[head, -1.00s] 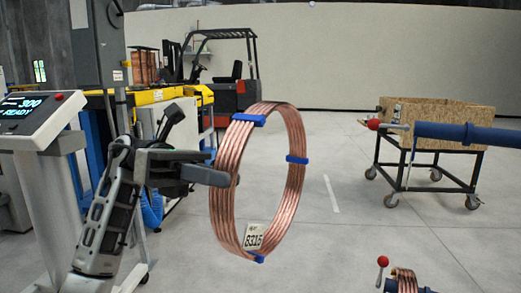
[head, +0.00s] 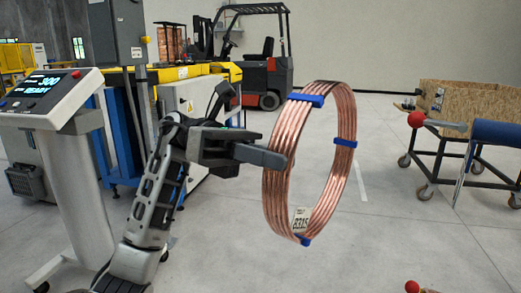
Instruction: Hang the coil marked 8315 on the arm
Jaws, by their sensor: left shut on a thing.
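The copper coil (head: 276,195) hangs upright in the air, bound with blue clips. Its white tag (head: 300,220) at the lower front reads 8315. My left gripper (head: 268,156) is shut on the coil's left side. A blue horizontal arm (head: 497,136) with a red ball-ended lever (head: 416,119) comes in from the right edge, apart from the coil and to its right. A second red ball (head: 412,287) shows at the bottom edge; what it belongs to is cut off. My right gripper is not in view.
A wooden crate on a wheeled cart (head: 462,102) stands behind the blue arm. A control console (head: 48,100) stands at left, with a yellow and blue machine (head: 190,90) behind. A forklift (head: 262,75) is at the back. The floor between coil and cart is clear.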

